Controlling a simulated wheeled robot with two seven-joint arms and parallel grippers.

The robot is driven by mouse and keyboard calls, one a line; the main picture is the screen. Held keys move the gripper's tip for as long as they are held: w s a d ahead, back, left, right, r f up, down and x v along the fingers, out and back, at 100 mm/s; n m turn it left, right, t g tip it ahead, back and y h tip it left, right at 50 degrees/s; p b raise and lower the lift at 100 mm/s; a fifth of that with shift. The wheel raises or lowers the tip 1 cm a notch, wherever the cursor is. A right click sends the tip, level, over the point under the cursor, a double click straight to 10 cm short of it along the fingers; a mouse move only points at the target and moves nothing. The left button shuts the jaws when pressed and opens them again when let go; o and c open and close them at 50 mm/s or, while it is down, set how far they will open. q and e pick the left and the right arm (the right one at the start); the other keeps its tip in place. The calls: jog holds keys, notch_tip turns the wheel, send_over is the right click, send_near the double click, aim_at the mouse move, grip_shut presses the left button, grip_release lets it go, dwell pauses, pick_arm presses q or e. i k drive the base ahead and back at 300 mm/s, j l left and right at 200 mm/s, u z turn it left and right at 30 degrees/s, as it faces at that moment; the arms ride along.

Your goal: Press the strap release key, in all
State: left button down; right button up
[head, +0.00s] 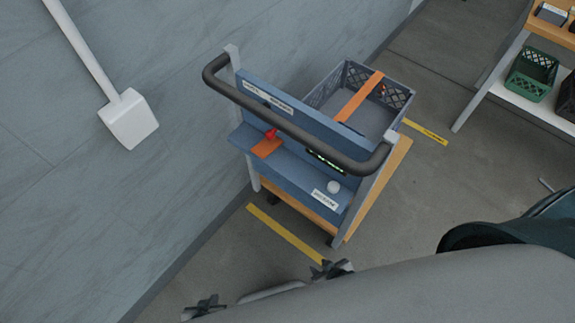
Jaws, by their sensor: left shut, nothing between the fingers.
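A blue cart (285,165) with a dark push handle (300,128) stands by the wall. Its lower front ledge carries a round white button (334,187) beside a white label (325,200) whose text is too small to read surely. A red knob (270,134) sits by an orange strip (267,148) at the ledge's left. An orange strap (360,97) crosses the grey crate (396,92) on the cart. My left gripper (205,305) is shut and empty, low at the bottom left. My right gripper (330,268) is in front of the cart, apart from it; its jaws are unclear.
A green display (325,161) shows partly behind the handle. Yellow floor strips (285,233) lie before and behind the cart. A wooden table with a lower shelf holds a green basket (530,74) at top right.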

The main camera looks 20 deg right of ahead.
aim_at(333, 188)
jog(key=z, duration=1)
